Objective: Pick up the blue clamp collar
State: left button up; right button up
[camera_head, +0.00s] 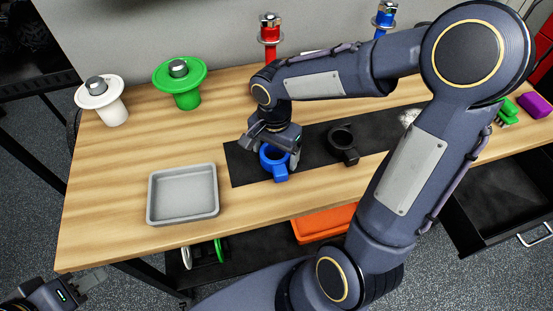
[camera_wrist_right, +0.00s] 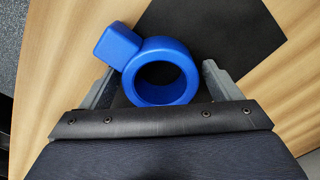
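The blue clamp collar (camera_head: 279,173) lies on the black mat (camera_head: 240,170) on the wooden table. It is a thick ring with a square block on one side. My right gripper (camera_head: 272,156) is directly over it, one finger on each side. In the right wrist view, the collar (camera_wrist_right: 160,72) sits between the open fingers of the right gripper (camera_wrist_right: 160,80), and I see no firm grip on it. Part of the ring is hidden by the gripper in the head view. My left gripper (camera_head: 92,280) is at the bottom left, off the table; its opening is unclear.
A black clamp collar (camera_head: 344,146) lies right of the blue one on the mat. A grey tray (camera_head: 184,194) stands to the left. White (camera_head: 105,105) and green (camera_head: 180,86) flanged pieces stand at the back left, and red (camera_head: 270,35) and blue (camera_head: 384,18) posts behind.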

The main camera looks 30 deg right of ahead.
jog(key=c, duration=0.9)
jog(key=shift+c, duration=0.2)
